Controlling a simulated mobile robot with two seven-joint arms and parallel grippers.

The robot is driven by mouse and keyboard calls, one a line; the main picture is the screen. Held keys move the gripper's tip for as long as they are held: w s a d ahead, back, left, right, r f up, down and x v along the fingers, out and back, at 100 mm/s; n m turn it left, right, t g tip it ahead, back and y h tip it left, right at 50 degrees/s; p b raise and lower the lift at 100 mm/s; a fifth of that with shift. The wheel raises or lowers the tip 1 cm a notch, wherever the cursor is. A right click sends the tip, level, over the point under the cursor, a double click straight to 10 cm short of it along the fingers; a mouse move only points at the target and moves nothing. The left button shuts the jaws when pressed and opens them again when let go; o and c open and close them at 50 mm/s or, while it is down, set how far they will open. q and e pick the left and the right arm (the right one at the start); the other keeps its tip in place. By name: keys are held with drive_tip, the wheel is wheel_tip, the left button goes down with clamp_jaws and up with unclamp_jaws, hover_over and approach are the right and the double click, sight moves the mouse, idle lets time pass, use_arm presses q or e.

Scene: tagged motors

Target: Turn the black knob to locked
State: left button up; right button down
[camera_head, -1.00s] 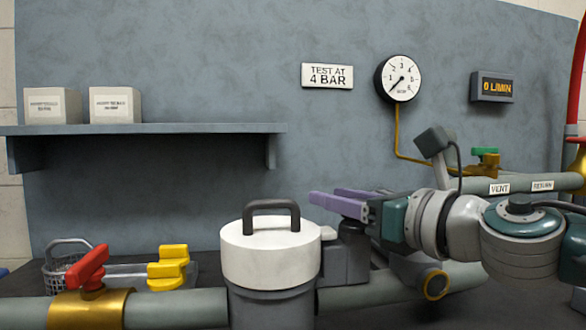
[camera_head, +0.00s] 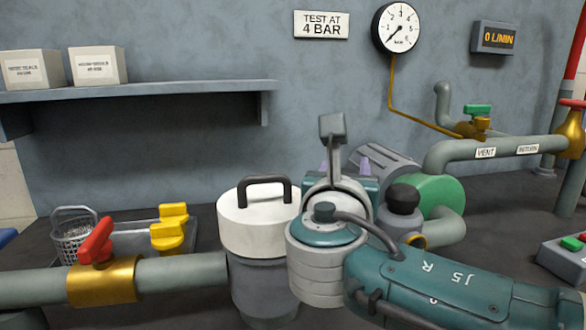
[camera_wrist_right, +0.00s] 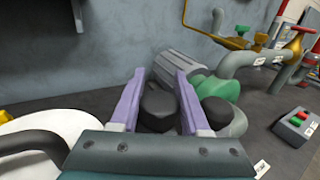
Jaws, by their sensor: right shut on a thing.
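The black knob (camera_wrist_right: 158,101) lies between the purple fingers of my right gripper (camera_wrist_right: 161,75) in the wrist view, and the gripper is shut on it. In the head view my own wrist hides this knob, and only the purple fingertips of the right gripper (camera_head: 344,166) show behind it. I cannot read a locked mark or the knob's angle. A second dark rounded cap (camera_head: 403,198) stands on a grey fitting just to the right; it also shows in the wrist view (camera_wrist_right: 217,112). My left gripper is not in view.
A white-lidded canister (camera_head: 258,222) with a black handle stands close left of my right wrist. A green-ended grey motor (camera_head: 440,195) is behind to the right. A red-handled valve (camera_head: 97,243) and yellow pieces (camera_head: 170,232) are at left. A button box (camera_head: 568,252) is far right.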

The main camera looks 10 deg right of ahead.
drive_tip(key=shift+s+d+m+g+h+b, duration=0.1)
drive_tip(key=shift+d+m+g+h+b, duration=0.15)
drive_tip(key=shift+m+g+h+b, duration=0.9)
drive_tip(key=shift+t+h+p, duration=0.25)
drive_tip(key=shift+h+p, duration=0.1)
drive_tip(key=shift+p, duration=0.05)
drive_tip(key=shift+c, duration=1.9)
unclamp_jaws()
drive_tip(key=p+v, duration=0.2)
drive_tip(key=v, duration=0.8)
